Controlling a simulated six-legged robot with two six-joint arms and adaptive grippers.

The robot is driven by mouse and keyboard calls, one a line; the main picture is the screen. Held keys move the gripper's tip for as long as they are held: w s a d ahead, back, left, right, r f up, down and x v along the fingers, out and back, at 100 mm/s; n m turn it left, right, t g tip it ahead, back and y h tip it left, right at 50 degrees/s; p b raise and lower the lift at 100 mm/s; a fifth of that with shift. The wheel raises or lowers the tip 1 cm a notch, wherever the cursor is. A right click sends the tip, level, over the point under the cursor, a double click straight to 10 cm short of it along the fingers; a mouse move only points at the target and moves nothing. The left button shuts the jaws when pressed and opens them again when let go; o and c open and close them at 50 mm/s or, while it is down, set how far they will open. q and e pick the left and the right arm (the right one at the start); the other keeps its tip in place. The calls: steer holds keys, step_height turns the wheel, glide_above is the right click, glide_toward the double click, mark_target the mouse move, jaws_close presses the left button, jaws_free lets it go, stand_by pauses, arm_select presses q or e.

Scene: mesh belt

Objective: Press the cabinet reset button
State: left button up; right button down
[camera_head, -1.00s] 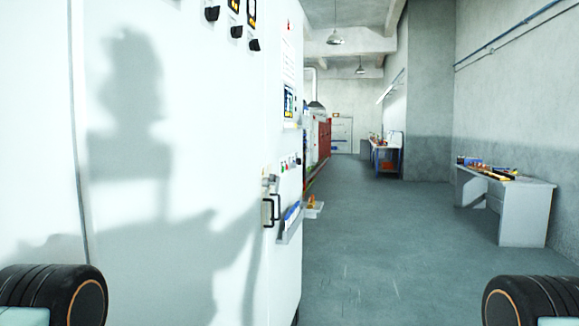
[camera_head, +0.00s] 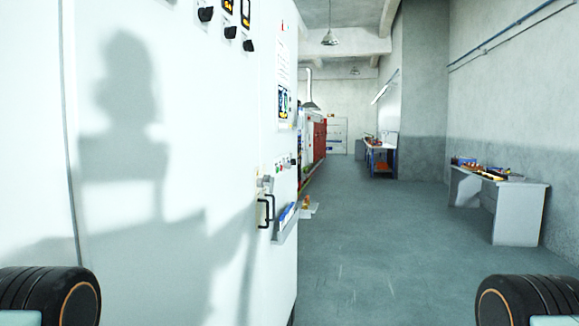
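A tall white cabinet (camera_head: 170,200) fills the left half of the view, close to me. Its right-hand face, seen at a steep angle, carries a small row of buttons (camera_head: 285,164), some reddish and green. Which of them is the reset button is too small to tell. A small display panel (camera_head: 284,102) sits above the buttons, and a black handle (camera_head: 266,210) is at the cabinet's corner below them. Neither of my grippers is in view; only dark rounded parts of my arms show at the bottom corners.
A shallow tray (camera_head: 285,226) juts from the cabinet below the buttons. Black knobs (camera_head: 206,14) line the cabinet's top. A grey desk (camera_head: 516,205) with items stands by the right wall, a workbench (camera_head: 381,155) farther back. The grey floor (camera_head: 385,255) between is clear.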

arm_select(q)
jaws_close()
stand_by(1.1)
